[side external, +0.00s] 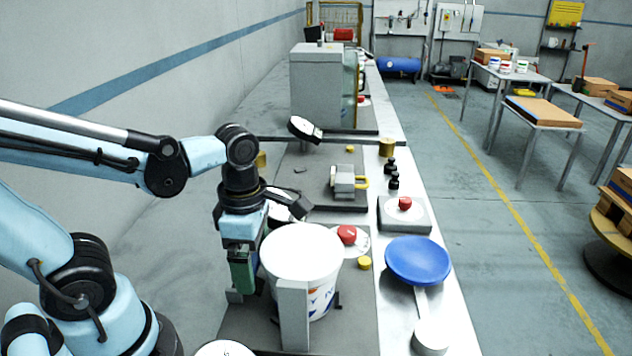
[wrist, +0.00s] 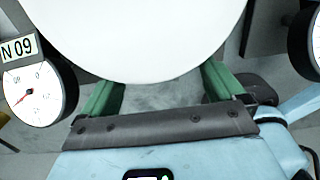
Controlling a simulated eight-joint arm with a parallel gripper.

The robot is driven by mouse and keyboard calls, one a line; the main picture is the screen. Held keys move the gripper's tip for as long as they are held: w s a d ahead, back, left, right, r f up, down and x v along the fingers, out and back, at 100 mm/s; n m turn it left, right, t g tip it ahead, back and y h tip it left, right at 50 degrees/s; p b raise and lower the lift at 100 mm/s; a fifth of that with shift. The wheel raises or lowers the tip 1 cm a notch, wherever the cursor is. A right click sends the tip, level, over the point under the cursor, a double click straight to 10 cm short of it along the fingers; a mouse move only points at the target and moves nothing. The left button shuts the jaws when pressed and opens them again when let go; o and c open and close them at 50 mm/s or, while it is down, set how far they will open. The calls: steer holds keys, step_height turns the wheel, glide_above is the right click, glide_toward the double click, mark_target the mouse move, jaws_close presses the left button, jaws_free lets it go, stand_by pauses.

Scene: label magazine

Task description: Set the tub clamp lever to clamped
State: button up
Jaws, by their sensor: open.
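The white tub (side external: 302,258) stands in its holder on the bench, with a grey upright post (side external: 294,318) at its front. In the wrist view its pale round top (wrist: 140,35) fills the upper middle. My gripper (side external: 243,284) points down close to the left side of the tub. In the wrist view my gripper (wrist: 162,82) shows two green fingers spread apart, with nothing seen between them but grey surface. A dark rounded part (wrist: 238,86) lies beside the right finger. I cannot make out the clamp lever clearly, nor its setting; the tub and my gripper hide part of the holder.
A dial gauge (wrist: 32,92) marked 09 is at the wrist view's left, and another round dial (wrist: 314,40) at its right. A red knob (side external: 347,234), a blue dish (side external: 418,260) and a grey block with a yellow handle (side external: 345,183) stand nearby.

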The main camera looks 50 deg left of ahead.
steer(key=c, duration=1.5)
steer(key=shift+s+a, duration=0.1)
steer(key=shift+r, duration=0.1)
steer(key=o, duration=1.5)
step_height(320, 180, up, 12)
steer(key=shift+s+a, duration=0.15)
